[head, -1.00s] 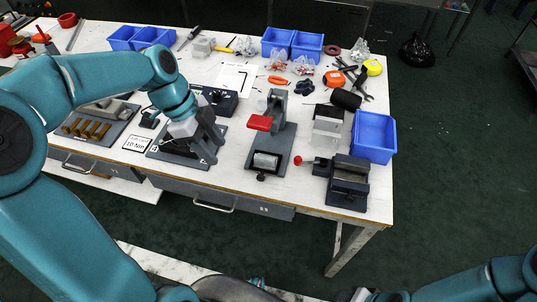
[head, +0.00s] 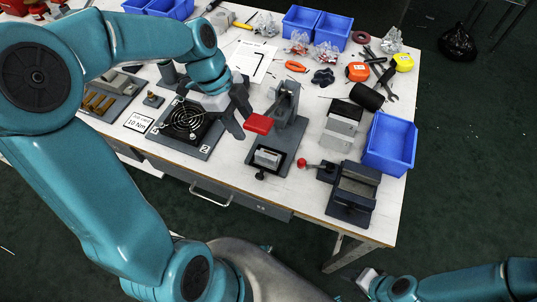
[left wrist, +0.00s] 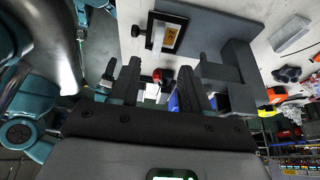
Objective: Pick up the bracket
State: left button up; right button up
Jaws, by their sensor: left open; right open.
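No part is clearly marked as the bracket. A light grey metal piece (head: 267,158) in the base of the red-handled press (head: 285,108) may be it, but I cannot tell. My left gripper (head: 236,113) is above the bench between the fan plate and the press, partly hidden by its own wrist. In the left wrist view, its two dark fingers (left wrist: 161,88) stand apart with nothing held between them; a grey stand, likely the press (left wrist: 232,65), is just right of them. My right gripper (head: 362,279) is open, low at the bottom right, away from the bench.
A black fan (head: 187,119) sits on a grey plate, beside a "10 Nm" card (head: 139,122). A vise (head: 353,190), grey blocks (head: 340,127) and a blue bin (head: 390,145) stand on the right. Tools and blue bins line the back. Bare white bench lies around the press.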

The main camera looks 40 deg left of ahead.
pick_arm(q)
send_over(262, 154)
jog(key=a, duration=0.3)
jog(key=f, duration=0.5)
jog(key=shift+s+d+f, duration=0.1)
jog(key=shift+s+d, duration=0.15)
jog(key=shift+f, duration=0.3)
jog(key=x, duration=0.5)
jog(key=shift+d+f, duration=0.25)
jog(key=shift+d, duration=0.1)
grip_shut()
